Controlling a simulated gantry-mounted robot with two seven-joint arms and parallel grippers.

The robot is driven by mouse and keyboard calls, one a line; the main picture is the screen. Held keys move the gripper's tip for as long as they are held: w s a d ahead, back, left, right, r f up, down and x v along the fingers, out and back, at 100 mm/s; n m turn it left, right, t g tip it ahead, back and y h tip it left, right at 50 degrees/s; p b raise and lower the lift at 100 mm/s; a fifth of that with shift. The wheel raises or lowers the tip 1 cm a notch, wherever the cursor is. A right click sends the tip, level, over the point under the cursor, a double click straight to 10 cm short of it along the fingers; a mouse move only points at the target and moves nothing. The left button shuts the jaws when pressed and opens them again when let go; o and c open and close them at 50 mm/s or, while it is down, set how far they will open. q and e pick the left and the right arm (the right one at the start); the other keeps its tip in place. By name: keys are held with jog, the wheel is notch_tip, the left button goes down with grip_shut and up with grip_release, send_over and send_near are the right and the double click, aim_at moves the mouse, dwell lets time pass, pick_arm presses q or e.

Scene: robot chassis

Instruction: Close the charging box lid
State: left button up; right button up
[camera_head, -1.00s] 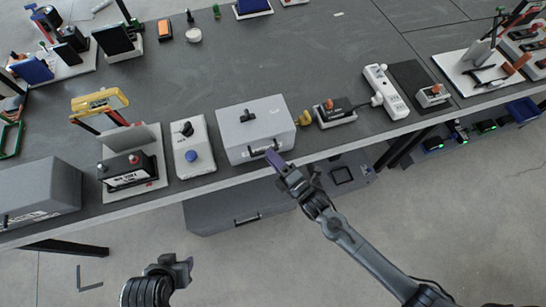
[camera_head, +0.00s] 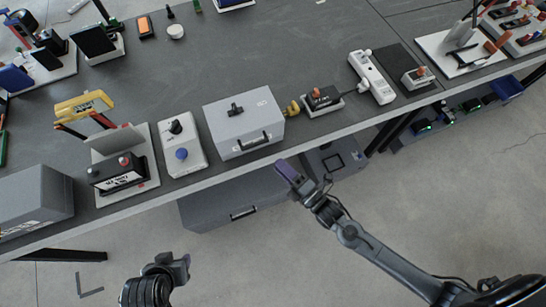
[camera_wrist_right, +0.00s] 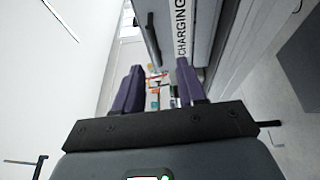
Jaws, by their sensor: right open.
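A grey box (camera_head: 226,124) with a small black latch-like part on top and a black front handle (camera_head: 254,143) stands near the table's front edge. I take it as the charging box; its lid looks flat and down, with no gap that I can see. My right gripper (camera_head: 288,171) is just off the table edge, below and right of the handle, apart from it and empty. In the right wrist view its two purple fingers (camera_wrist_right: 157,85) are spread, and a white strip reading "CHARGING" (camera_wrist_right: 182,28) shows beyond them. My left gripper (camera_head: 181,268) is low over the floor; its jaw opening is unclear.
Left of the box stand a white button panel (camera_head: 194,158) and a module with a yellow bracket (camera_head: 85,104). Yellow knobs (camera_head: 293,108) and a black device (camera_head: 323,97) are close on its right. A grey drawer unit (camera_head: 220,202) is under the table. The floor in front is free.

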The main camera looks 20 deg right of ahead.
jog(key=shift+v, duration=1.45)
